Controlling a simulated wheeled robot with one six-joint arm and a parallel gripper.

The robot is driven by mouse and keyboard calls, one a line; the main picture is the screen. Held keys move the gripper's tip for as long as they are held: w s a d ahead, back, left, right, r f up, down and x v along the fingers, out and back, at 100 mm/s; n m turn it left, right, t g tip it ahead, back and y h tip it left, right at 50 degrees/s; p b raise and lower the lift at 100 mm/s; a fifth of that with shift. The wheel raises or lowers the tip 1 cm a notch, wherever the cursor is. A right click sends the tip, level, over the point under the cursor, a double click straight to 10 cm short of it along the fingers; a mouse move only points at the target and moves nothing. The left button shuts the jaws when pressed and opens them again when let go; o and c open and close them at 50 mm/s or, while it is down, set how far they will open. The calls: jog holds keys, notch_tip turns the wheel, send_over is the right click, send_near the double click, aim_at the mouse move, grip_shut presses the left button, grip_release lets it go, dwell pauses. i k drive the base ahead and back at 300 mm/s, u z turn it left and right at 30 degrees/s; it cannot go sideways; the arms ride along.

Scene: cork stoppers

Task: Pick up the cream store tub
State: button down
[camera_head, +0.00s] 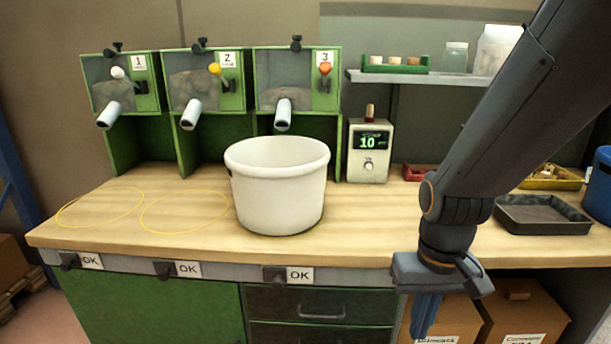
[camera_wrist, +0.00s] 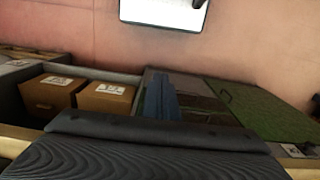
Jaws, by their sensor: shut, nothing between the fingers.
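The cream tub (camera_head: 278,190) stands upright on the wooden bench top (camera_head: 190,215), in front of the dispenser marked 3. It is large and round with a thick rim, and a small dark spot shows on its left side. I cannot see into its bottom. My gripper (camera_head: 425,316) hangs to the right of the tub and lower, in front of the bench's front edge, apart from the tub. Its blue fingers are together and empty. In the wrist view my blue fingers (camera_wrist: 161,98) also show, and the tub is not visible there.
Green dispensers with spouts (camera_head: 283,115) stand behind the tub. A meter reading 10 (camera_head: 369,150) is behind it to the right. A black tray (camera_head: 542,214) and a blue container (camera_head: 600,188) are at far right. Cardboard boxes (camera_head: 525,320) sit below. Bench left of the tub is clear, with yellow rings.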

aim_at(277, 182)
jog(key=z, duration=2.1)
jog(key=k, duration=1.1)
jog(key=u, duration=2)
